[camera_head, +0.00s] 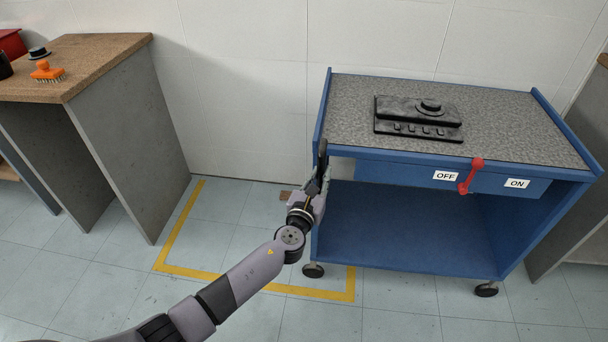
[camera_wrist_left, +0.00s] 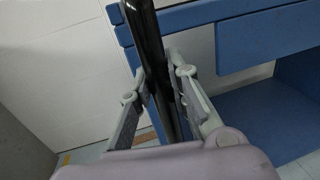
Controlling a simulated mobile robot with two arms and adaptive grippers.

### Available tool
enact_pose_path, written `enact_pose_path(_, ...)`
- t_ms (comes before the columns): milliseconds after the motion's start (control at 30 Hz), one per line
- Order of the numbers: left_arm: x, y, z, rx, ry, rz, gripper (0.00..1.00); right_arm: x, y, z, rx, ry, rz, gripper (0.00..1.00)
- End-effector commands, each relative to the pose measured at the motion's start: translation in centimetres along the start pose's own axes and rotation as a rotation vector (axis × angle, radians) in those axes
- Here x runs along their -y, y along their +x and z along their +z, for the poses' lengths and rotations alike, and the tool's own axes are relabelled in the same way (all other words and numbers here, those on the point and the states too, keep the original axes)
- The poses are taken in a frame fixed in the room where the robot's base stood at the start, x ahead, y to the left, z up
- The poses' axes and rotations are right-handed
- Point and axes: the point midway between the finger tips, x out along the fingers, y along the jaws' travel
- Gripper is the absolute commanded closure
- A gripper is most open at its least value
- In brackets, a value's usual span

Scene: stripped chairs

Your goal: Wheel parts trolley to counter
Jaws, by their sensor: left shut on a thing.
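The parts trolley (camera_head: 418,240) is blue with a grey speckled top and stands on casters against the white wall, right of centre in the head view. A red lever (camera_head: 471,176) on its front sits between an OFF label (camera_head: 445,176) and an ON label (camera_head: 517,183). A black upright handle (camera_wrist_left: 152,50) is at its left front corner. My left gripper (camera_head: 318,186) is shut on this handle; in the left wrist view the fingers (camera_wrist_left: 160,95) are on both sides of the black bar. My right gripper is not in view.
A black device (camera_head: 418,117) lies on the trolley top. A yellow floor outline (camera_head: 215,275) lies left of the trolley, partly reaching under it. A wood-topped counter (camera_head: 120,50) with an orange brush (camera_head: 46,71) stands at left. Another unit (camera_head: 590,225) stands close at right.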

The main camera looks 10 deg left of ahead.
Motion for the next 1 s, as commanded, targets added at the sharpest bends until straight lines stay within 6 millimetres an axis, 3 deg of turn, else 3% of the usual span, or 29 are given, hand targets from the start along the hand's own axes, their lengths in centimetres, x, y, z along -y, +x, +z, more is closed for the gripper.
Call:
enact_pose_path(33,1.4,0.2,-0.1,-0.001,-0.003,-0.007,1.00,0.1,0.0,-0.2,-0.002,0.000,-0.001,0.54)
enact_pose_path(200,4.6,0.8,-0.1,0.000,-0.001,-0.006,1.00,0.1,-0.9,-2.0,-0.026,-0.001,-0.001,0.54)
enact_pose_path(400,7.2,1.4,-0.1,0.000,-0.001,-0.003,1.00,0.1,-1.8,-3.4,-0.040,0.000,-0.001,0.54)
enact_pose_path(633,8.6,1.7,-0.1,-0.001,0.000,-0.001,1.00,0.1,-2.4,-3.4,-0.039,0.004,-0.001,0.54)
enact_pose_path(1000,8.7,1.7,-0.1,-0.001,0.000,0.000,1.00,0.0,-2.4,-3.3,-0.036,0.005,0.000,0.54)
